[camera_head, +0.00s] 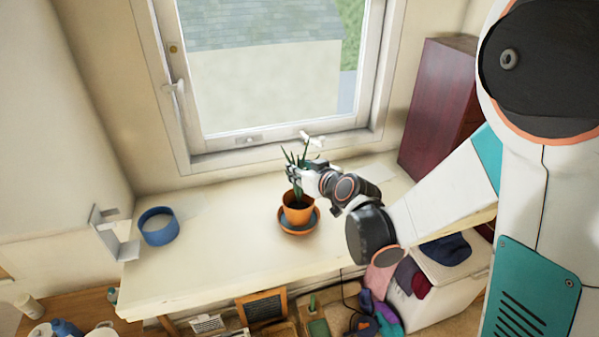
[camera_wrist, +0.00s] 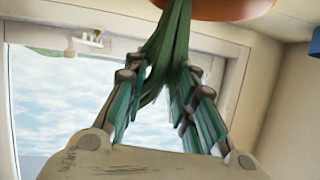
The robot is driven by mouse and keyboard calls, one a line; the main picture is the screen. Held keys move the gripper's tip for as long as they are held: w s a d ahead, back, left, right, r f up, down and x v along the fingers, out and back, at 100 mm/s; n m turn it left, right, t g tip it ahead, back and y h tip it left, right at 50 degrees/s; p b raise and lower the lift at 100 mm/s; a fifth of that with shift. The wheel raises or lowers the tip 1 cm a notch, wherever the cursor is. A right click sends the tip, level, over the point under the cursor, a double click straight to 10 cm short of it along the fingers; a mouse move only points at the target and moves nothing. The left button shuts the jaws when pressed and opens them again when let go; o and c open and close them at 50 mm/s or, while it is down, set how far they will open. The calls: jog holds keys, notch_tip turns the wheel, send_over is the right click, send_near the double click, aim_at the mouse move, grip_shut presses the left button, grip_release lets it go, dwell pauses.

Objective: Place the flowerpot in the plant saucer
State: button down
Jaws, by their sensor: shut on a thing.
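The orange flowerpot (camera_head: 297,212) holds a green spiky plant (camera_head: 300,154) and stands about upright at the middle of the white table. The terracotta plant saucer (camera_head: 300,233), with a darker inside, lies directly below the pot in the head view. I cannot tell whether the pot's base touches the saucer. My gripper (camera_head: 301,172) is shut on the plant's leaves just above the pot. In the wrist view my gripper (camera_wrist: 165,88) pinches the green leaves (camera_wrist: 170,48), and an orange-brown rounded part of the pot (camera_wrist: 215,8) shows at the top edge.
A blue round container (camera_head: 158,238) and a grey bracket-like piece (camera_head: 103,235) are on the table's left end. A window (camera_head: 265,85) is behind. A dark red cabinet (camera_head: 437,110) stands at the back right. The table front beside the saucer is clear.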

jog(key=shift+s+r, duration=0.1)
jog(key=shift+f, duration=0.2)
jog(key=c, duration=1.3)
grip_release()
jog(key=shift+r, duration=0.15)
